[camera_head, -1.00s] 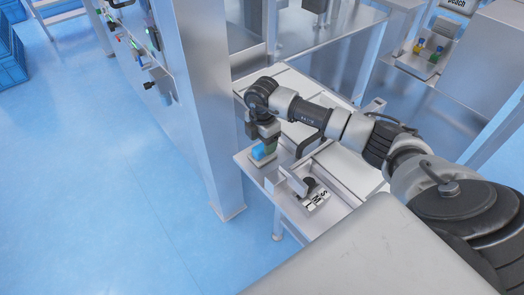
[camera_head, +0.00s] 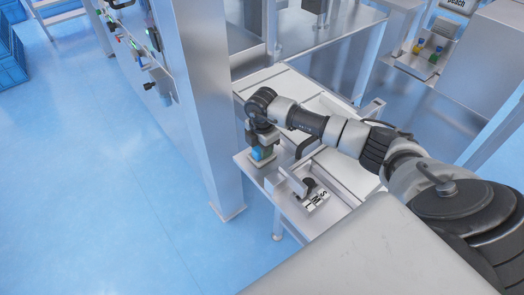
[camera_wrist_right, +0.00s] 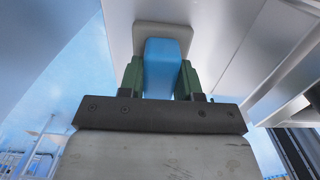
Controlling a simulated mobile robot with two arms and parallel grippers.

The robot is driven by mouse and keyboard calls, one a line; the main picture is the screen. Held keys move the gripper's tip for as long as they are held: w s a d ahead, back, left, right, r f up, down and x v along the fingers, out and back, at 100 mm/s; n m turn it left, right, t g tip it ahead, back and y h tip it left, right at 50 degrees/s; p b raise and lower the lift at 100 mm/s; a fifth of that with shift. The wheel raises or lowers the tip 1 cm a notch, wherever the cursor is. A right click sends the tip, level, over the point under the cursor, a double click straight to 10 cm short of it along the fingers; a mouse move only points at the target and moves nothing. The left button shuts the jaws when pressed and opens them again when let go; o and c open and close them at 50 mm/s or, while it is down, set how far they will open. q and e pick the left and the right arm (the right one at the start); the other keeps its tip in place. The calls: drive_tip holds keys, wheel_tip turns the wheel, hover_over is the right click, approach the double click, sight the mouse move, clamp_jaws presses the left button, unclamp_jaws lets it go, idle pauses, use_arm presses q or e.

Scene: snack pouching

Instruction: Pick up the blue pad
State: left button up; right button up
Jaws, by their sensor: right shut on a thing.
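The blue pad (camera_head: 258,154) sits over a small pale base block (camera_head: 262,162) at the near left corner of the white table. My right gripper (camera_head: 263,146) reaches down over it from above. In the right wrist view the blue pad (camera_wrist_right: 161,68) lies between the two green fingers of my right gripper (camera_wrist_right: 160,80), which are shut on its sides. The pale base (camera_wrist_right: 163,34) shows behind the pad there; I cannot tell whether the pad still touches it. My left gripper is not in view.
A metal holder with a black knob (camera_head: 308,184) and a lettered plate (camera_head: 316,199) stand right of the pad. A metal column (camera_head: 205,100) rises close on the left. The white table top (camera_head: 275,88) behind is mostly clear.

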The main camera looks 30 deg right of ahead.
wheel_tip(320, 180, up, 10)
drive_tip(key=shift+b, duration=0.4)
